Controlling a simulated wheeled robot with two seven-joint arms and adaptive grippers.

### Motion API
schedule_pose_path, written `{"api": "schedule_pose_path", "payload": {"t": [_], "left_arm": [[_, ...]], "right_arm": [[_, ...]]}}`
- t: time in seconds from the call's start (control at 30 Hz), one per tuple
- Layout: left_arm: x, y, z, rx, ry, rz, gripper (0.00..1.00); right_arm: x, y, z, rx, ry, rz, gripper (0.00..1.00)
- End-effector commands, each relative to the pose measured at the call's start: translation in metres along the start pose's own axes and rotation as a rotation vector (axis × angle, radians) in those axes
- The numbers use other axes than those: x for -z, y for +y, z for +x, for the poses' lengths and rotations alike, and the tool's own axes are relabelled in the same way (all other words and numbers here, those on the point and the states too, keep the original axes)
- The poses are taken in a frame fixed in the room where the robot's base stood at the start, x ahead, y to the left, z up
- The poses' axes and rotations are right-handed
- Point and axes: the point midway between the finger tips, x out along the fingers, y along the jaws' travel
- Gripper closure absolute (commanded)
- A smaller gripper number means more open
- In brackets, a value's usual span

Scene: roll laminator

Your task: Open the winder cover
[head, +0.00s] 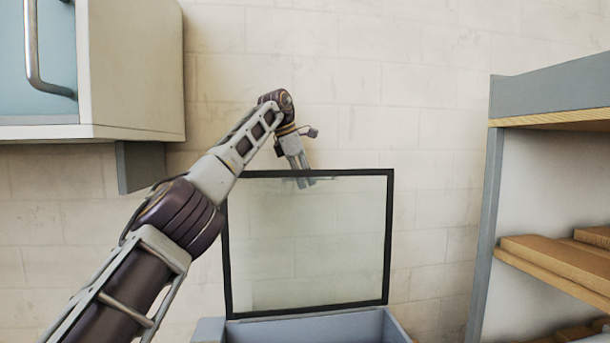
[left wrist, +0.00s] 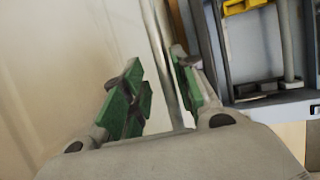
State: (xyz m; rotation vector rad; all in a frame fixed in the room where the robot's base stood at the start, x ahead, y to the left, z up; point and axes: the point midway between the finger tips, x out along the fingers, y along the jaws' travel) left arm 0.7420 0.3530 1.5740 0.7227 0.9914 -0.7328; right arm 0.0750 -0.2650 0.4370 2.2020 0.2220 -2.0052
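The winder cover (head: 310,245) is a clear panel in a thin black frame. In the head view it stands raised, close to upright, above the blue-grey winder housing (head: 300,327). My right gripper is in neither view.
A wall cabinet (head: 135,70) with a metal handle hangs at upper left, near my left arm. A shelf unit with wooden boards (head: 560,262) stands at right. The left wrist view shows a grey framed structure with a yellow part (left wrist: 240,6). Bare wall lies behind the cover.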

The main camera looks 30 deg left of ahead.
Motion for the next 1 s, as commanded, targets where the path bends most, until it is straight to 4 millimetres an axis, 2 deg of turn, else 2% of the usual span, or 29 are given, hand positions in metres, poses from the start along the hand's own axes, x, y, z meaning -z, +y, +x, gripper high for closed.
{"api": "schedule_pose_path", "payload": {"t": [1.0], "left_arm": [[-0.0005, 0.0032, -0.0064, 0.003, -0.005, 0.002, 0.66]], "right_arm": [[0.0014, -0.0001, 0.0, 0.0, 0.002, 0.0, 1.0]]}}
